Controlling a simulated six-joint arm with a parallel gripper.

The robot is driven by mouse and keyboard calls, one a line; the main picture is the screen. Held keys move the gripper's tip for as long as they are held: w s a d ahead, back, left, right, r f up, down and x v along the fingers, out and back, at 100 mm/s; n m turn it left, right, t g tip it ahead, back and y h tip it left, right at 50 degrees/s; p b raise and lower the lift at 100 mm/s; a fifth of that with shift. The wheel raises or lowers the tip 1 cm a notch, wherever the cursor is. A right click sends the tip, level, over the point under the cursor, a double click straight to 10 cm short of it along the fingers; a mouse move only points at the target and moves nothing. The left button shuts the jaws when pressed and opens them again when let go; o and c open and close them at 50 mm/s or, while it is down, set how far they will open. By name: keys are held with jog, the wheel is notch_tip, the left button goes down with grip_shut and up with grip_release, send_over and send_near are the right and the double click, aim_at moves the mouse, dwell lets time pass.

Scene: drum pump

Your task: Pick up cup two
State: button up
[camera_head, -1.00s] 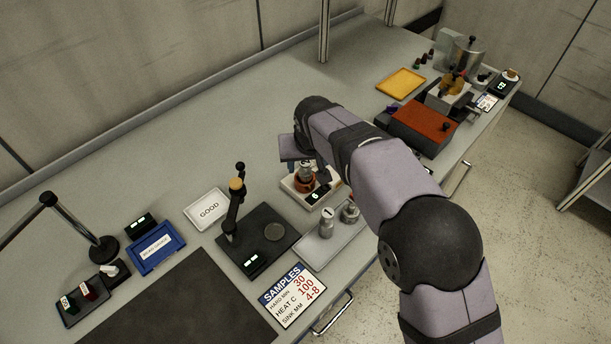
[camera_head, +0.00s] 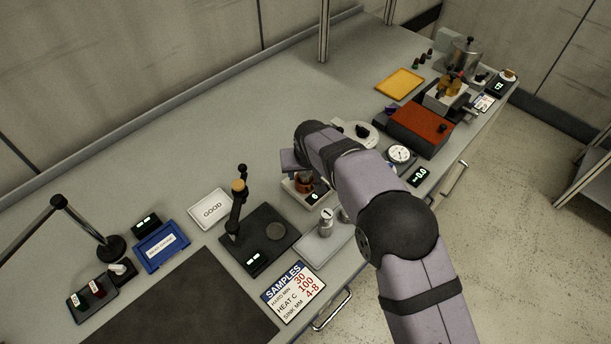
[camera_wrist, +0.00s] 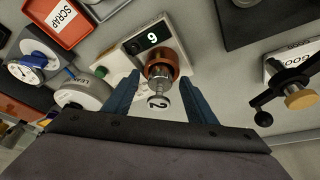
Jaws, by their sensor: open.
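Cup two (camera_wrist: 159,103) is a small metal piece with a white top marked 2, seen in the wrist view. It stands at a copper-brown round holder (camera_wrist: 162,70) on a pale device (camera_wrist: 172,22) with a lit display. My gripper (camera_wrist: 160,85) has its two blue fingers apart, one on each side of the cup, with gaps visible. In the head view my gripper (camera_head: 290,160) is above this device (camera_head: 313,197); the brown holder (camera_head: 304,184) shows below it, and the cup itself is mostly hidden.
A grey tray (camera_head: 318,250) with another metal cup (camera_head: 326,219) stands in front; my arm covers its right part. A black-based stand (camera_head: 256,241) is to the left. A dial gauge (camera_head: 399,154) and red-topped box (camera_head: 419,125) stand right.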

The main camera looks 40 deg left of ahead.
jog(key=c, duration=1.2)
jog(key=shift+c, duration=0.2)
jog(key=shift+r, duration=0.1)
jog(key=shift+a+r+b, duration=0.1)
jog(key=shift+r+b, duration=0.25)
jog(key=shift+r, duration=0.15)
notch_tip(320, 180, up, 9)
jog(key=b, duration=0.2)
jog(key=shift+f+b, duration=0.15)
jog(key=shift+b, duration=0.15)
jog(key=shift+r+p, duration=1.6)
jog(key=shift+p, duration=0.1)
